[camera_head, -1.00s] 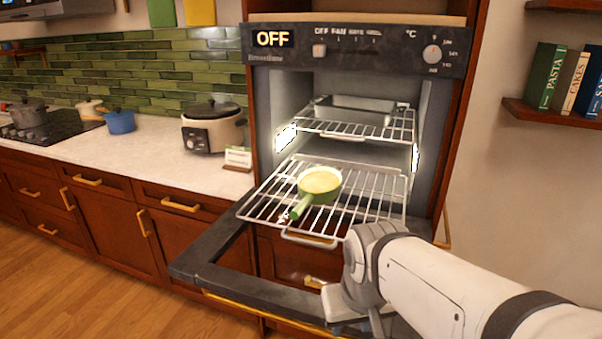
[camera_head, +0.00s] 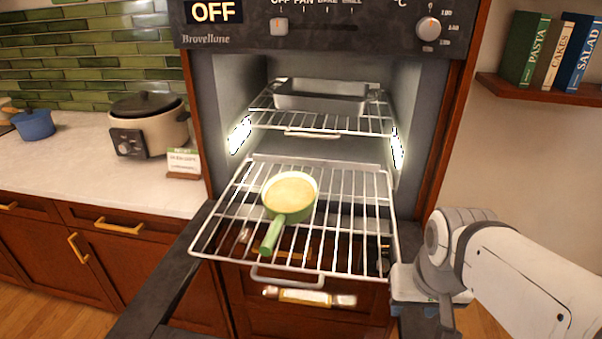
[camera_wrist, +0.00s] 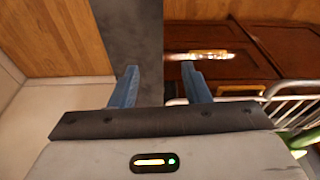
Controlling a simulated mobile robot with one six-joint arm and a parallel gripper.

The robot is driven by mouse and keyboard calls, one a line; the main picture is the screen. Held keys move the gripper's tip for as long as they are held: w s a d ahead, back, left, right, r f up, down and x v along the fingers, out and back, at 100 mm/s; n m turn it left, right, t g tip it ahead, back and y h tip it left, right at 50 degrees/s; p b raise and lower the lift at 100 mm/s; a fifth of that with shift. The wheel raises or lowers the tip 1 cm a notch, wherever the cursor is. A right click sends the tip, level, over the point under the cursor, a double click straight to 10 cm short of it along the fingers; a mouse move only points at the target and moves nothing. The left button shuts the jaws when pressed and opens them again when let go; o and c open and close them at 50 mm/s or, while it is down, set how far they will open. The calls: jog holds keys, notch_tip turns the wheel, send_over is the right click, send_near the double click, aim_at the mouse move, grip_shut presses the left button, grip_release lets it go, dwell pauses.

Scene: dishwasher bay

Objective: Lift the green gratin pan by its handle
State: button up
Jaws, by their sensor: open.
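The green gratin pan (camera_head: 289,192) sits upright on the pulled-out lower wire rack (camera_head: 345,235). Its handle (camera_head: 271,236) points toward the front edge of the rack, slightly left. My gripper (camera_wrist: 160,82) is open, with two blue fingers apart and nothing between them. In the head view my arm is at the lower right, right of the rack and apart from the pan; the fingers are mostly hidden there. A green piece, likely the pan (camera_wrist: 301,140), shows at the right edge of the wrist view beside the rack's wire.
The oven door (camera_head: 150,290) is folded down below the rack. A metal tray (camera_head: 320,97) stands on the upper rack. A slow cooker (camera_head: 150,122) and a small sign (camera_head: 183,162) stand on the left counter. Books (camera_head: 550,50) are on a shelf at right.

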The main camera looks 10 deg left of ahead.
jog(key=w+a+r+p, duration=0.2)
jog(key=w+a+r, duration=0.2)
jog(key=w+r, duration=0.15)
notch_tip(320, 180, up, 4)
jog(key=m+g+y+p, duration=0.1)
jog(key=g+y+p, duration=0.1)
jog(key=p, duration=0.2)
send_over(275, 227)
jog(key=d, duration=0.2)
jog(key=f, duration=0.2)
jog(key=a+f, duration=0.1)
jog(key=f, duration=0.1)
jog(key=a+f, duration=0.1)
jog(key=f, duration=0.2)
jog(key=shift+f+p, duration=0.1)
jog(key=shift+p, duration=0.2)
jog(key=shift+w+a+f, duration=0.1)
jog(key=shift+a+f, duration=0.05)
jog(key=shift+f, duration=0.25)
grip_shut()
jog(key=shift+r, duration=0.1)
